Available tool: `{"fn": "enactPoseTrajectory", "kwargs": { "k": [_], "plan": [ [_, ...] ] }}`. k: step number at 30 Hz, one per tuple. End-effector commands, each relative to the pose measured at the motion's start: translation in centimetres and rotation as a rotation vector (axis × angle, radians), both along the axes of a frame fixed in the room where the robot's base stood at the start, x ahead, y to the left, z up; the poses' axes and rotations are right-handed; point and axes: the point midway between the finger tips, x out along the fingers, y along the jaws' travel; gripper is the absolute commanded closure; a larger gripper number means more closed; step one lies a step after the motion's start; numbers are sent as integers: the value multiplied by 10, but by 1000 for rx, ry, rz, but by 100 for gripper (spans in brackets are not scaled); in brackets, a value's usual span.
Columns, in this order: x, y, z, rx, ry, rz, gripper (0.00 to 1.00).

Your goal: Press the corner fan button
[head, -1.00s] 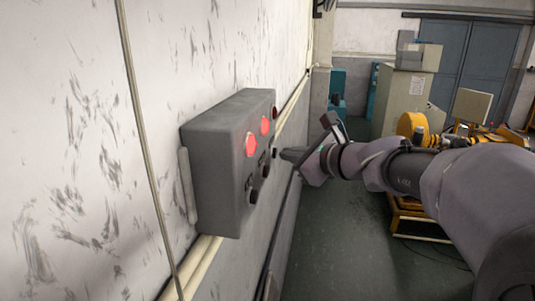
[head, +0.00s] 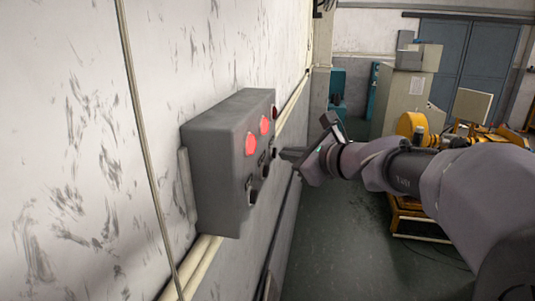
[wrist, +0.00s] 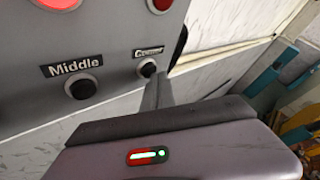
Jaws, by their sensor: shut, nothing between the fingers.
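A grey control box (head: 222,165) is fixed to the left wall in the head view. It has a row of red lamps above black buttons. In the wrist view, the far-end button (wrist: 148,68) sits under a small label (wrist: 148,52) too blurred to read surely. The button labelled Middle (wrist: 83,88) is to its left. My gripper (head: 284,153) is shut and empty, its tips at the far-end button. They also show in the wrist view (wrist: 160,80), overlapping that button's right edge. I cannot tell whether they touch it.
The far-end lamp (wrist: 181,45) looks dark red, while the middle lamp (wrist: 158,5) is brighter. Pipes (head: 200,262) run along the wall below the box. Yellow machinery (head: 420,128) stands at the right. The floor (head: 335,245) below my arm is clear.

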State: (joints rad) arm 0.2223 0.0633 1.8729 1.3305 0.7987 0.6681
Motion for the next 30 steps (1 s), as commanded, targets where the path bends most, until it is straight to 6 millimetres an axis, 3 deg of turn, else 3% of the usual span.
{"fn": "enactPoseTrajectory", "kwargs": {
  "k": [14,26,30],
  "plan": [
    [2,8,0,1,-1,0,100],
    [0,0,0,0,0,0,100],
    [-5,-18,-1,-1,-1,-3,100]
  ]
}}
